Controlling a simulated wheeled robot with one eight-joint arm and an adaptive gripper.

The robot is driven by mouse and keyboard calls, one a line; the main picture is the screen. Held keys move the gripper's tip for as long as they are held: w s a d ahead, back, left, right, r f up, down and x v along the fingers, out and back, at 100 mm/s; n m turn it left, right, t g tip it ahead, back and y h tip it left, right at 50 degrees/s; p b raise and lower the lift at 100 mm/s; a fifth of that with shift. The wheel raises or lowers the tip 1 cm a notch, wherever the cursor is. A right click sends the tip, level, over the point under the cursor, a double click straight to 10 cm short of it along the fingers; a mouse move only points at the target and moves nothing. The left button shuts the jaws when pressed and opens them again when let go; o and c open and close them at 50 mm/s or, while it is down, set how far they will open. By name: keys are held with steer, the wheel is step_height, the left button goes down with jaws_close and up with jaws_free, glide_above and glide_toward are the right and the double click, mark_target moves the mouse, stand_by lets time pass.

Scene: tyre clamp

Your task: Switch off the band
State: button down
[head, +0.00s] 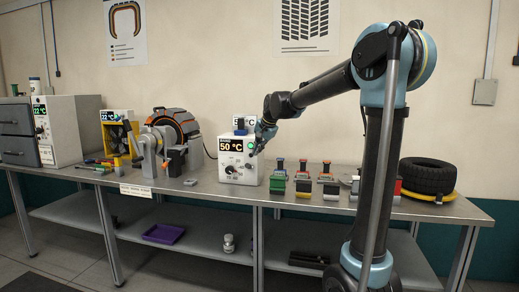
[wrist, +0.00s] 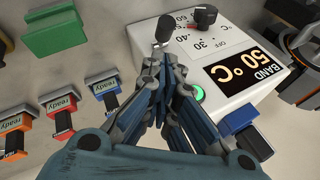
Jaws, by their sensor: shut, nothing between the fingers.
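The white control box (head: 241,162) stands on the bench with a lit display reading 50 °C. In the wrist view its display (wrist: 249,70) reads BAND 50 °C, with a green lamp (wrist: 197,94) lit beside it. A black knob (wrist: 204,17) sits by a temperature scale with an OFF mark, near the top edge. A dark lever-like part (wrist: 163,28) shows just beyond my fingertips; I cannot tell whether they touch it. My gripper (head: 263,138) is at the box's right front; in the wrist view my gripper (wrist: 168,62) is shut and empty.
Several stands with coloured blocks and "ready" labels (wrist: 58,105) are beside the box. A tyre (head: 428,175) lies on the bench's right end. A band machine (head: 175,128) and a grey box (head: 55,130) stand to the left. The bench front (head: 200,195) is partly clear.

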mark_target(249, 167)
steer(key=shift+x, duration=2.95)
